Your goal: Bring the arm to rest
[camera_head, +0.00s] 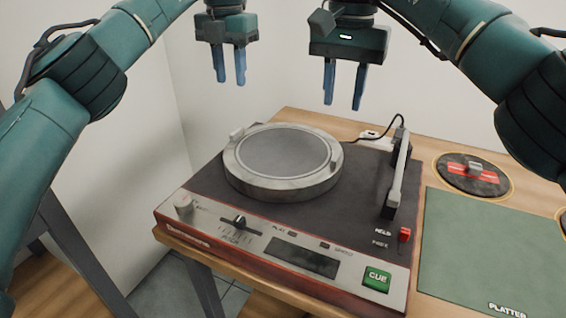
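The tonearm (399,172) is a grey bar on the right side of the dark turntable (217,198). It runs front to back, clear of the platter (285,163). Whether it touches a rest cannot be told. My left gripper (231,81) hangs above and behind the platter's left part, fingers apart and empty. My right gripper (343,100) hangs above the back of the turntable, left of the tonearm, fingers apart and empty. Neither gripper touches the turntable.
A green mat (485,250) and a dark disc with a red label (455,184) lie to the right. A white wall stands behind.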

